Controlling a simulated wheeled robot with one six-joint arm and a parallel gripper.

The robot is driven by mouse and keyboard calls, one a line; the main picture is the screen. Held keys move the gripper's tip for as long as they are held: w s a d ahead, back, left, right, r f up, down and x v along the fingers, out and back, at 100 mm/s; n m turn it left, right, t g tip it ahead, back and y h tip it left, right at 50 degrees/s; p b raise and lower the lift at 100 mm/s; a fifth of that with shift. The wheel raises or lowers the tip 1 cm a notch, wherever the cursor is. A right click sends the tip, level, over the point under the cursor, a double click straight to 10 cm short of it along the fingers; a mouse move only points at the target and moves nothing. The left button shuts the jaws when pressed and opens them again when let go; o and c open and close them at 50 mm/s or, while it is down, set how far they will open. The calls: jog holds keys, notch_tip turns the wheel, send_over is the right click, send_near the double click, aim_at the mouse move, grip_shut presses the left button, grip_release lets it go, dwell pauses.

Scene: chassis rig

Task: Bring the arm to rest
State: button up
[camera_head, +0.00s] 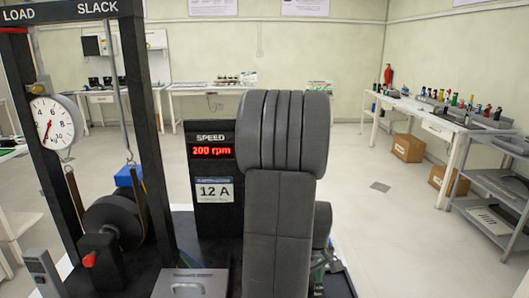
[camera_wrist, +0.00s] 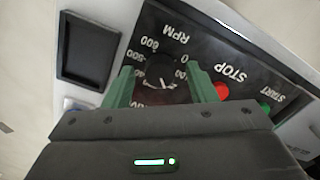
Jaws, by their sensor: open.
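My arm (camera_head: 280,190) stands upright in the middle of the head view, its grey links hiding much of the rig behind. In the wrist view my gripper (camera_wrist: 160,68) is open, with its green fingers on either side of a black RPM knob (camera_wrist: 161,74). Whether the fingers touch the knob cannot be told. The knob sits on a dark panel (camera_wrist: 212,45) with a red STOP button (camera_wrist: 222,91) and a green START button (camera_wrist: 266,106) beside it. The speed display (camera_head: 212,151) reads 200 rpm.
A black frame with a round dial gauge (camera_head: 56,122) and a belt-wrapped drum (camera_head: 113,222) stands close at left. A dark recessed square (camera_wrist: 90,48) lies beside the panel. A bench (camera_head: 425,115) with coloured items stands right.

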jog(key=shift+n, duration=1.5)
